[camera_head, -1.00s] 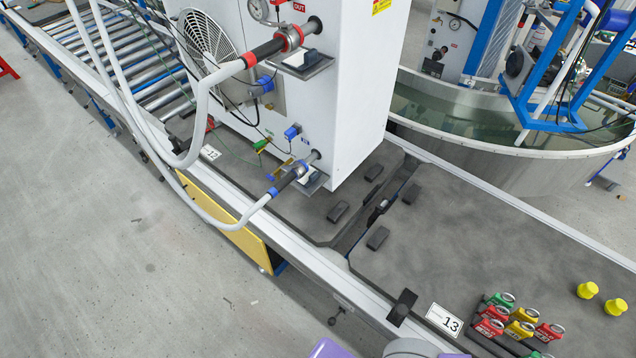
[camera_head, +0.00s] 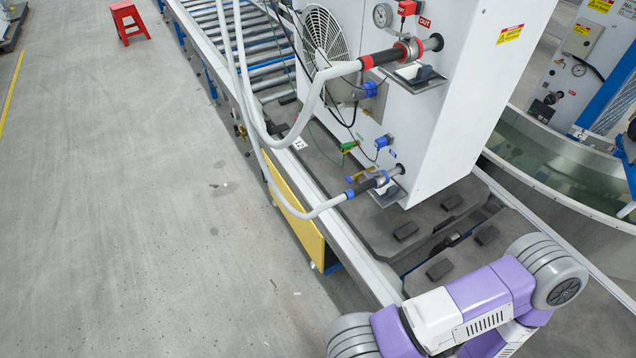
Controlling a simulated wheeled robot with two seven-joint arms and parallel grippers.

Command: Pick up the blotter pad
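I cannot tell for certain which thing is the blotter pad. Below the upper OUT port of the white pump cabinet (camera_head: 470,100), a small ledge (camera_head: 418,82) carries a dark and white flat piece. A similar ledge (camera_head: 392,193) sits below the lower port, partly hidden by the hose fitting. A purple and white arm of mine crosses the lower right, in front of the bench. Neither gripper shows, and no arm part touches the ledges.
White hoses (camera_head: 322,88) hang in front of the cabinet. Dark blocks (camera_head: 439,269) lie on the grey bench. A roller conveyor (camera_head: 250,45) runs behind, and a water tank (camera_head: 560,165) stands at right. A red stool (camera_head: 128,20) stands on the open floor at left.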

